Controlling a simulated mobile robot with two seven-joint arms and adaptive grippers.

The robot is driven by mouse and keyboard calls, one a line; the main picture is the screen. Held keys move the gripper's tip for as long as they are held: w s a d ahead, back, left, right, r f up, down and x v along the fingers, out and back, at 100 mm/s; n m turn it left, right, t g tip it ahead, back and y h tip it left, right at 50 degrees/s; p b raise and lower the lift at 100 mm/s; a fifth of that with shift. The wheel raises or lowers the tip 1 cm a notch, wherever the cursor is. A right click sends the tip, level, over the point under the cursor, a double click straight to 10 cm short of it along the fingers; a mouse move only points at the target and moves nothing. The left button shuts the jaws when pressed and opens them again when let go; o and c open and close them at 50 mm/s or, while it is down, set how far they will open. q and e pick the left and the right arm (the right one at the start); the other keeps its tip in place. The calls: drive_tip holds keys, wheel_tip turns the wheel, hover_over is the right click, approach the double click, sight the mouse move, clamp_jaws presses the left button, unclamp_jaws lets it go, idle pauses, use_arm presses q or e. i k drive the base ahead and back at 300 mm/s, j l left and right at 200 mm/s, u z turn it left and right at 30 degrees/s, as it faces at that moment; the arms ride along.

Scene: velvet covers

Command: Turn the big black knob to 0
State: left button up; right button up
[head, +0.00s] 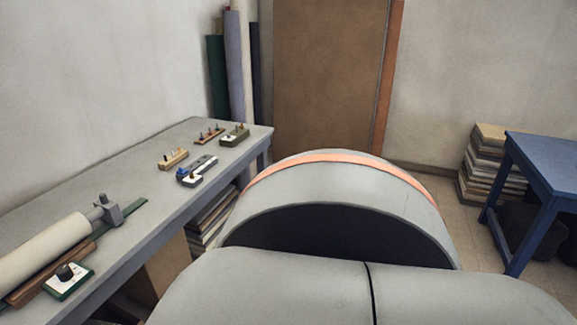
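A black knob (66,271) stands up from a small white-faced box (74,284) with a green edge. The box sits near the front edge of the grey bench (165,226), at the lower left. The scale marks on its face and the knob's setting are too small to read. Neither of my grippers shows in the head view.
A cream roll (42,248) in a holder lies just behind the knob box. Several small boxes with pegs or switches, including a grey one (196,172), stand farther along the bench. A blue table (548,165) and stacked boards (494,160) are at right.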

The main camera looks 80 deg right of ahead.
sight(64, 272)
drive_tip(key=l+u, duration=0.15)
drive_tip(key=u, duration=0.3)
drive_tip(key=k+l+u, duration=0.1)
drive_tip(key=u, duration=0.4)
drive_tip(key=k+u, duration=0.15)
drive_tip(key=u, duration=0.3)
drive_tip(key=k+l+u, duration=0.15)
drive_tip(key=k+u, duration=0.55)
drive_tip(key=k, duration=0.2)
drive_tip(key=k+j, duration=0.1)
drive_tip(key=k, duration=0.55)
